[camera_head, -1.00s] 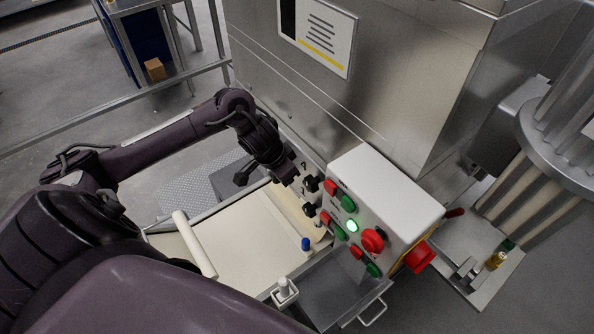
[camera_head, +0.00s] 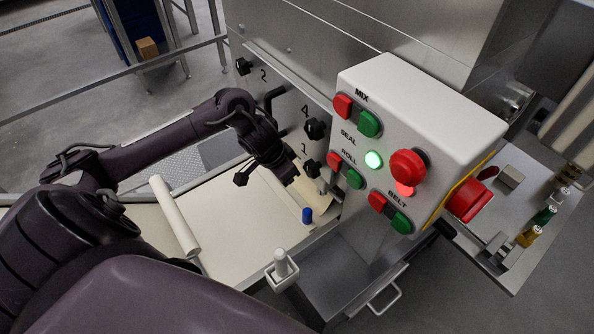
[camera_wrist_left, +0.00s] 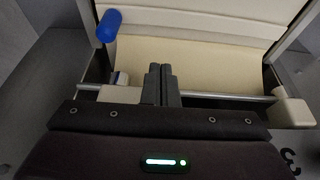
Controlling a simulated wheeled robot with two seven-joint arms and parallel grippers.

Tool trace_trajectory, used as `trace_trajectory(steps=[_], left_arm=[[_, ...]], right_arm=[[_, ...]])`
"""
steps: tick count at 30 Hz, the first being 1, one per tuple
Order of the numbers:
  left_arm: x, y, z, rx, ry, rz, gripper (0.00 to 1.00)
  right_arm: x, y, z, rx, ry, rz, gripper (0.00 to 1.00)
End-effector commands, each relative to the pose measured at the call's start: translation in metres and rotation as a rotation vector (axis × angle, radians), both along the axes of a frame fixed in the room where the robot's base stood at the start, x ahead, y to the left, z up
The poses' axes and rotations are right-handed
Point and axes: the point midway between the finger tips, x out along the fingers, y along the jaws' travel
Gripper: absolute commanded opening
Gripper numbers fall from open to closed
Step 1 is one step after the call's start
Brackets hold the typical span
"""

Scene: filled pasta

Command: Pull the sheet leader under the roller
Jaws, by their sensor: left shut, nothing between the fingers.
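The pale tan sheet (camera_head: 306,190) lies at the machine end of the cream belt, beside the numbered panel; it also shows in the wrist view (camera_wrist_left: 215,60) as a flat strip across the belt. My left gripper (camera_head: 292,178) is over this end; in the wrist view its fingers (camera_wrist_left: 161,70) are together, with nothing between them, in front of the sheet. I cannot tell whether they touch it. A thin metal bar (camera_wrist_left: 228,98) with pale end blocks crosses behind the fingers. A white roller (camera_head: 175,216) lies across the belt farther left. My right gripper is out of view.
A white control box (camera_head: 425,105) with red and green buttons stands close right of my left gripper. A blue knob (camera_head: 307,215) rises at the belt's near edge. Black knobs (camera_head: 316,129) stick out from the panel. The belt (camera_head: 225,215) between roller and gripper is clear.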

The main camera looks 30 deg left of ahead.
Motion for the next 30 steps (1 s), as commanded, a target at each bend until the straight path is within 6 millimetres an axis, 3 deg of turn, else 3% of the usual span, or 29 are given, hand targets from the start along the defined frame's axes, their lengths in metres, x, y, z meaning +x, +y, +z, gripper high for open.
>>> trace_trajectory(steps=[1,3,11,24,30], left_arm=[[0.0,0.0,-0.015,0.0,-0.001,0.0,0.0],[0.0,0.0,-0.02,0.0,-0.001,0.0,0.0],[0.005,-0.002,-0.037,-0.004,0.001,0.002,0.0],[0.028,-0.01,-0.105,-0.002,0.001,0.002,0.0],[0.032,-0.011,-0.114,0.0,-0.001,0.0,0.0]], right_arm=[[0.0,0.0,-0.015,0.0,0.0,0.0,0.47],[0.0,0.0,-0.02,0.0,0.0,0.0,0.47],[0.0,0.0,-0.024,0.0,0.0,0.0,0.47],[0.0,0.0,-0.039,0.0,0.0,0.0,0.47],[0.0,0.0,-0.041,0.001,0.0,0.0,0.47]])
